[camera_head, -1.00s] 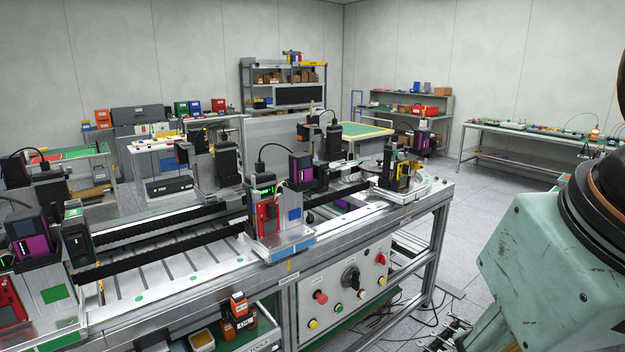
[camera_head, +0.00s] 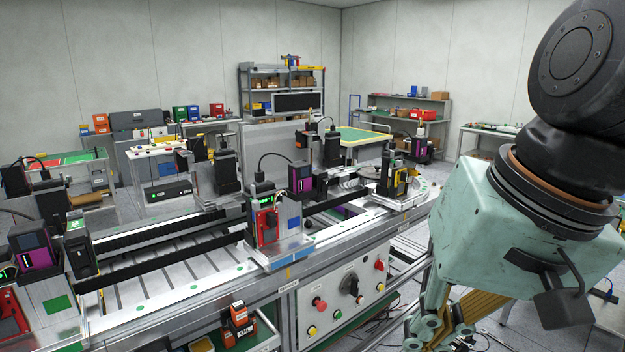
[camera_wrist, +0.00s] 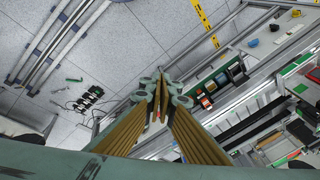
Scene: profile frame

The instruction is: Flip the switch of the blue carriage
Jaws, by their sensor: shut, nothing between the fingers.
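The blue carriage (camera_head: 281,256) stands on the front rail of the profile frame, near the middle of the head view. It has a blue front edge and a blue square plate. A red switch box (camera_head: 266,228) is mounted on its left front; the switch lever's position is too small to tell. My gripper (camera_wrist: 160,82) points down in the wrist view, its fingertips together with nothing between them. In the head view its lower part (camera_head: 440,325) shows at the bottom, right of the frame and well apart from the carriage.
A green-marked carriage (camera_head: 57,304) stands at the left of the frame. A control panel (camera_head: 345,290) with knobs and buttons is on the frame's front. Dark units with cables (camera_head: 300,176) stand behind the carriage. Orange boxes (camera_head: 238,320) sit on a lower shelf. Cables lie on the floor.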

